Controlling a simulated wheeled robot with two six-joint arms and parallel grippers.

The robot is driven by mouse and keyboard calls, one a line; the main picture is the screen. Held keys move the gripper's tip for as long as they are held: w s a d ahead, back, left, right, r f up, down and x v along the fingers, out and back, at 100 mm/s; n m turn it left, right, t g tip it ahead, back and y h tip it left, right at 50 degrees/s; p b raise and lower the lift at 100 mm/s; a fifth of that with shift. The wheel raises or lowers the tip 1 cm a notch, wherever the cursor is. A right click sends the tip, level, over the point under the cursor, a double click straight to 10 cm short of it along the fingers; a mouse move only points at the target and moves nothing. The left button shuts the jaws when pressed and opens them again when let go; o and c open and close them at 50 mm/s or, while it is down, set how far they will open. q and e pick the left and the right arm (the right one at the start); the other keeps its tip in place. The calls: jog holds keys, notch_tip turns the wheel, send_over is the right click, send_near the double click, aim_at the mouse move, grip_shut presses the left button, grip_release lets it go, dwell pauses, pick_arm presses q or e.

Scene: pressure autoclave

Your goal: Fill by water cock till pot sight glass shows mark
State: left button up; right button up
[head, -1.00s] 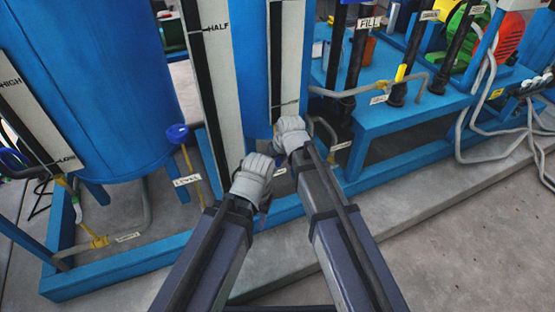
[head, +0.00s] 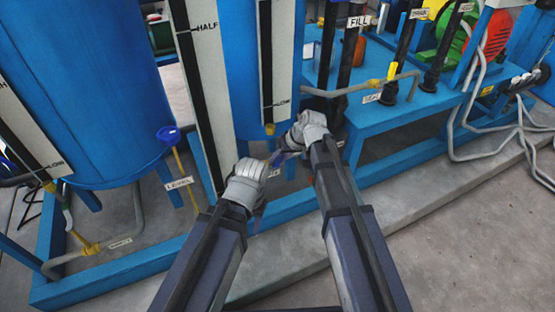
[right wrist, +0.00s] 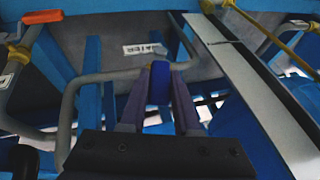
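In the right wrist view, my right gripper (right wrist: 158,95) has its two purple fingers on either side of a blue handle (right wrist: 160,80), seemingly touching it. The handle is by a grey pipe under a label ending in "ATER" (right wrist: 145,49). In the head view my right gripper (head: 277,158) points left, low beside the blue vessel; the cock is mostly hidden there. My left gripper (head: 259,213) is lower left, its fingers mostly behind the wrist. A tall sight glass (head: 203,110) with a HALF mark stands left of a shorter sight glass (head: 267,60). I cannot make out a water level.
A big blue tank (head: 90,90) stands at left with a blue-handled LEVEL valve (head: 170,135). A blue stand (head: 390,125) with pipes and a FILL label (head: 358,21) is at right. Grey hoses (head: 490,150) trail there. The front floor is clear.

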jog(key=o, duration=0.4)
jog(key=shift+o, duration=0.2)
jog(key=shift+r, duration=0.1)
jog(key=p+v, duration=0.7)
jog(key=shift+r, duration=0.2)
jog(key=shift+s+d, duration=0.1)
jog(key=shift+d, duration=0.05)
